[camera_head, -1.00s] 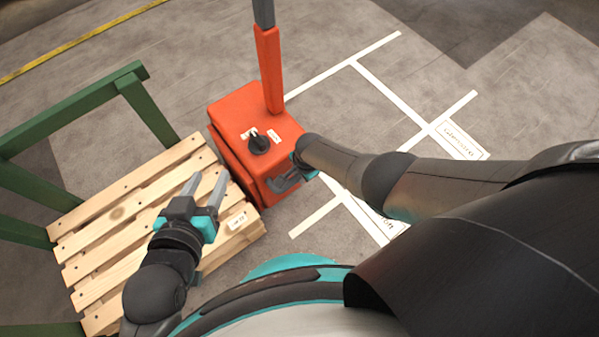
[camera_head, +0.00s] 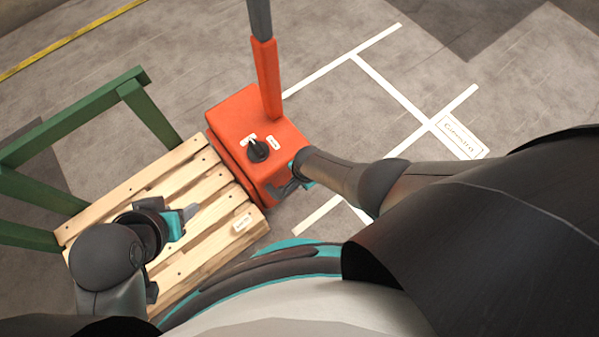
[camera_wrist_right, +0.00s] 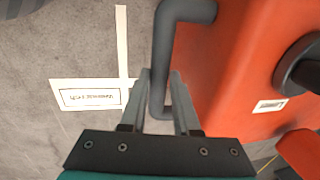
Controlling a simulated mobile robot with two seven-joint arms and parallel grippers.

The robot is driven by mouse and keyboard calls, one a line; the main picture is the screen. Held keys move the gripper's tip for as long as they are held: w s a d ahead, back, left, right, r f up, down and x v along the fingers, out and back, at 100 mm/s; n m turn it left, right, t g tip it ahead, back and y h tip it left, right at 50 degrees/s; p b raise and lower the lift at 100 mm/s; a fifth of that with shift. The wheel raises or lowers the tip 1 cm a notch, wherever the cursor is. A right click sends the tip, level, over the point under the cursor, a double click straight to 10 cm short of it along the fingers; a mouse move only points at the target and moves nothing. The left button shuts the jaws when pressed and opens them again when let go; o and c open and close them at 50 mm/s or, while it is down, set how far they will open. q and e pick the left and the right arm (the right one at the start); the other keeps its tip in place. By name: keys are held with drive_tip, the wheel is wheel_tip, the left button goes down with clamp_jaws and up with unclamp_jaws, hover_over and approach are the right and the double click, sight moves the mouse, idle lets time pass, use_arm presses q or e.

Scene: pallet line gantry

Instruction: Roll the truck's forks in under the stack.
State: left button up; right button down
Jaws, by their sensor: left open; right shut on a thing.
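The truck (camera_head: 232,113) is an orange box with a black knob on top and an orange and grey mast. Its forks are hidden. The stack's top is a slatted wooden pallet (camera_head: 196,160) with a small white label, standing close against the truck's left side. Any layers below are hidden. My right gripper (camera_head: 287,188) is shut on the truck's grey handle; the right wrist view shows the handle (camera_wrist_right: 165,50) between its fingers (camera_wrist_right: 162,85). My left gripper (camera_head: 190,212) is open over the pallet, holding nothing.
A green frame (camera_head: 75,116) borders the pallet at the left and back. White floor lines (camera_head: 395,95) and a floor label (camera_head: 460,138) lie right of the truck. The floor behind the truck is clear up to a yellow line (camera_head: 72,40).

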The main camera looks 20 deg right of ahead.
use_arm(q)
drive_tip(key=shift+s+a, duration=0.1)
use_arm(e)
drive_tip(key=shift+s+a+f, duration=0.1)
drive_tip(key=shift+s+a, duration=0.2)
drive_tip(key=shift+a, duration=0.15)
drive_tip(key=c, duration=0.9)
unclamp_jaws()
drive_tip(key=shift+o, duration=1.2)
drive_tip(key=shift+w+d, duration=0.1)
drive_tip(key=shift+d, duration=0.15)
use_arm(q)
drive_tip(key=shift+r, duration=0.15)
use_arm(e)
drive_tip(key=shift+w+r, duration=0.1)
drive_tip(key=shift+r, duration=0.15)
